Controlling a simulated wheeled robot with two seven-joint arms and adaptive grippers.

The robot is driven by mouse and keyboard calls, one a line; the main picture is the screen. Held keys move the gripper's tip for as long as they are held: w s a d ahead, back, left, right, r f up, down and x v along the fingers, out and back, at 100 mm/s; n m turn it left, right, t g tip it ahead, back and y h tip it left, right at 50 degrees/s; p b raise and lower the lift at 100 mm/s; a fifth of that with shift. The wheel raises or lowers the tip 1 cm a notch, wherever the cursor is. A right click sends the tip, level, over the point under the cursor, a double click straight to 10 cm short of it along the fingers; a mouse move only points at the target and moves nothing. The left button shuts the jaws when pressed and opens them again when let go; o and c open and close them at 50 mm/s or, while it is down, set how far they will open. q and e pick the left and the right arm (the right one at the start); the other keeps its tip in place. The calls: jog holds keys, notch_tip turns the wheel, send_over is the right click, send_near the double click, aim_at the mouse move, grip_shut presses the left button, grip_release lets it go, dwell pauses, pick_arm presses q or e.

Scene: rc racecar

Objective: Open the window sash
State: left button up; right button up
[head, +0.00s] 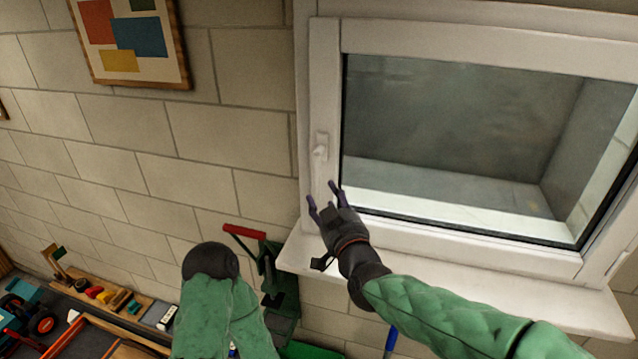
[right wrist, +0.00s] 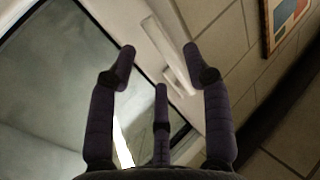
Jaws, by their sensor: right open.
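The window sash (head: 324,100) is a white frame around a dark glass pane and appears shut in its outer frame. Its small white handle (head: 320,151) sits on the left stile. My right gripper (head: 323,195) is open and empty, just below the handle in the head view. In the right wrist view, the purple fingers of my right gripper (right wrist: 160,70) are spread, with the pale handle (right wrist: 176,72) showing beyond and between them; no contact is visible. My left arm ends in a dark rounded part at the lower left; no left gripper fingers show.
A white sill (head: 450,295) juts out below the window. A bench with tools and a toy-like car (head: 30,318) lies at lower left. A red-handled green tool (head: 268,262) is beside the sill. A framed picture (head: 130,42) hangs on the block wall.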

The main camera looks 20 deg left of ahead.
aim_at(320, 188)
jog(key=shift+p+x, duration=0.45)
jog(key=shift+x, duration=2.3)
jog(key=shift+r, duration=0.1)
grip_shut()
